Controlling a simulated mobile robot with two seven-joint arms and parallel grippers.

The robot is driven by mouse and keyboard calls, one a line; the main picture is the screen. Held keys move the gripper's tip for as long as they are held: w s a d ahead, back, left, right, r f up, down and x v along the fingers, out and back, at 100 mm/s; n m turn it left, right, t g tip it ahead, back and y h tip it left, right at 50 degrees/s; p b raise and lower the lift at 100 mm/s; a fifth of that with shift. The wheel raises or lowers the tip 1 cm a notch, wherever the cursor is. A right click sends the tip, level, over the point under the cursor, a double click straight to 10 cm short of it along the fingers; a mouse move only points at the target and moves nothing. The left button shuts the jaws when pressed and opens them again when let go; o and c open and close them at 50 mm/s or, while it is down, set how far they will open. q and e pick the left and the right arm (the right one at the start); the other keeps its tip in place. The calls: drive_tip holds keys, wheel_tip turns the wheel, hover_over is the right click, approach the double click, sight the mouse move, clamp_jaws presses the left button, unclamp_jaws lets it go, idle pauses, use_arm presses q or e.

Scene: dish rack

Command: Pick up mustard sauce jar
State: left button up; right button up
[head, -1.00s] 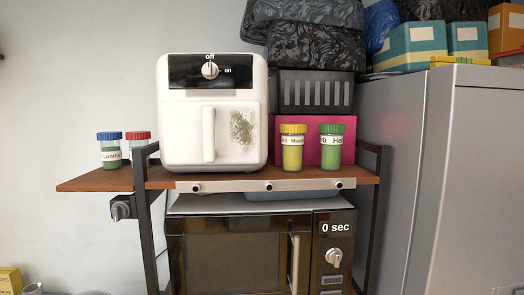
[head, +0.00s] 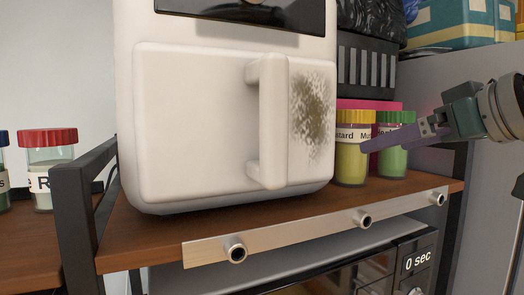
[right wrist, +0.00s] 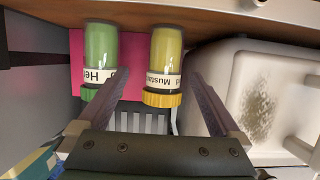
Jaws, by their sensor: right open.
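The mustard sauce jar (head: 351,162) is yellow with a yellow lid and a white label. It stands upright on the wooden shelf, right of the white air fryer. My right gripper (head: 366,146) comes in from the right in the head view, with a purple finger crossing in front of the green jar and reaching the mustard jar's edge. In the right wrist view, which is upside down, the mustard jar (right wrist: 164,60) shows between the two spread fingers (right wrist: 155,80), beyond their tips. I cannot tell whether any finger touches it. My left gripper is not in view.
A green herb jar (head: 397,160) stands close on the right of the mustard jar. The white air fryer (head: 200,120) stands close on its left. A pink box (right wrist: 75,60) and a dark basket (head: 365,65) are behind. A red-lidded jar (head: 48,165) stands far left.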

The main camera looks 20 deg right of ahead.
sight(352, 154)
drive_tip(key=shift+w, duration=0.4)
drive_tip(key=shift+w+a+f, duration=0.15)
drive_tip(key=shift+w+a, duration=0.15)
drive_tip(key=shift+w, duration=0.2)
drive_tip(key=shift+w+f+p, duration=0.2)
drive_tip(key=shift+w+p, duration=0.25)
drive_tip(key=shift+w+a+f, duration=0.1)
drive_tip(key=shift+w+f, duration=0.2)
drive_tip(key=shift+w, duration=0.3)
drive_tip(key=shift+b+x, duration=0.35)
drive_tip(key=shift+x, duration=2.3)
drive_tip(key=shift+s+a, duration=0.1)
drive_tip(key=shift+a, duration=0.05)
drive_tip(key=shift+r, duration=0.1)
clamp_jaws()
